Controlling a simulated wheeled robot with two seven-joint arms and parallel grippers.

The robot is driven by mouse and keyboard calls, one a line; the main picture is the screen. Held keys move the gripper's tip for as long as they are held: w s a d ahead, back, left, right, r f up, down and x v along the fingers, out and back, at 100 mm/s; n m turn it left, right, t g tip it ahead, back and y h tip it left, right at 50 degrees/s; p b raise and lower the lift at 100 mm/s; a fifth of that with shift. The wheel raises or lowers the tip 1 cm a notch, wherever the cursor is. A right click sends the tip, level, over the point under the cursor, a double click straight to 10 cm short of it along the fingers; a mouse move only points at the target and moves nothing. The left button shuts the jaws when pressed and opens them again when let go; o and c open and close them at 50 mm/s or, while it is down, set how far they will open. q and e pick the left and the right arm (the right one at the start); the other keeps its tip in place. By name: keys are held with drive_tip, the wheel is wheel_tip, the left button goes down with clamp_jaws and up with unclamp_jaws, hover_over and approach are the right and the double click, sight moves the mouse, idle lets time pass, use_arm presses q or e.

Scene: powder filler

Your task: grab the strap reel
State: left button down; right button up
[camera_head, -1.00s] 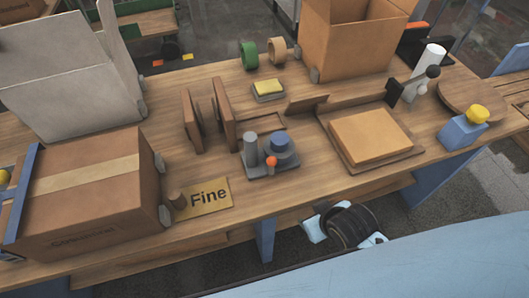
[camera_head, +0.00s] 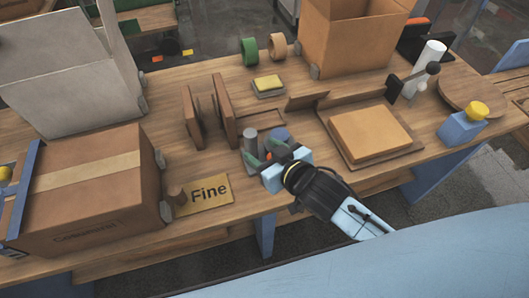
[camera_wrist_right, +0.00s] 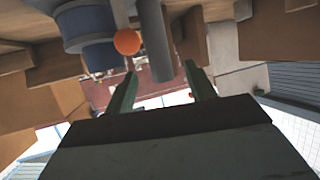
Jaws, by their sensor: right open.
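A small grey stand (camera_head: 258,168) with a grey post (camera_head: 250,138), an orange ball and a blue round reel-like part (camera_head: 279,134) is near the front edge of the table; I take the blue part as the strap reel. My right gripper (camera_head: 266,154) is open at the stand and hides much of it. In the right wrist view, the grey post (camera_wrist_right: 153,40) appears between the open fingers (camera_wrist_right: 161,82), with the orange ball (camera_wrist_right: 127,42) and blue reel (camera_wrist_right: 90,30) left of it. I cannot tell whether anything is touching. My left gripper is not in view.
A "Fine" sign (camera_head: 208,194) and a closed carton (camera_head: 85,200) are left of the stand. Upright brown boards (camera_head: 224,110) are behind it. A tan block (camera_head: 368,134) lies on a tray to the right. Green (camera_head: 249,51) and tan tape rolls stand at the back.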

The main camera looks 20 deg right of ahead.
drive_tip(key=b+x, duration=0.1)
drive_tip(key=x, duration=0.7)
clamp_jaws()
idle(0.3)
